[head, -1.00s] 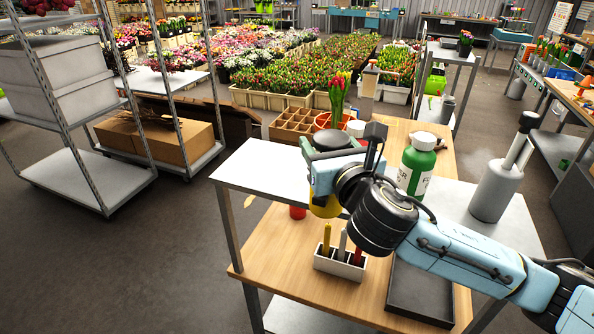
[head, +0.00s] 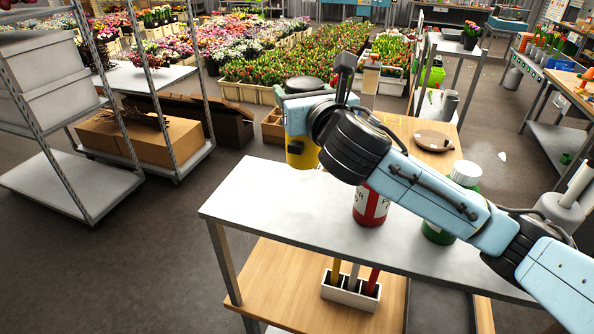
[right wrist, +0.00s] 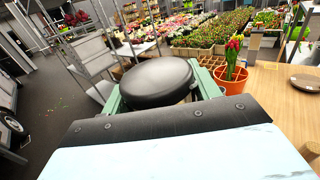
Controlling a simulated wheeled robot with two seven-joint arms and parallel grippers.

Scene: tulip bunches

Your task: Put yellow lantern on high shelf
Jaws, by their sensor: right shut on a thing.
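In the head view my right gripper (head: 305,112) is shut on the yellow lantern (head: 302,154), holding it upright with its dark round lid on top. The lantern overlaps the back edge of the grey high shelf (head: 262,196); whether it touches cannot be told. In the right wrist view the black lid (right wrist: 158,82) sits between the green fingers (right wrist: 160,97) of this gripper, and the lantern's yellow body is hidden. My left gripper is not in view.
A red bottle (head: 370,206) and a partly hidden green bottle (head: 437,233) stand on the shelf, under my arm. A white holder (head: 349,293) with candle-like sticks is on the wooden level below. The shelf's left part is clear.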

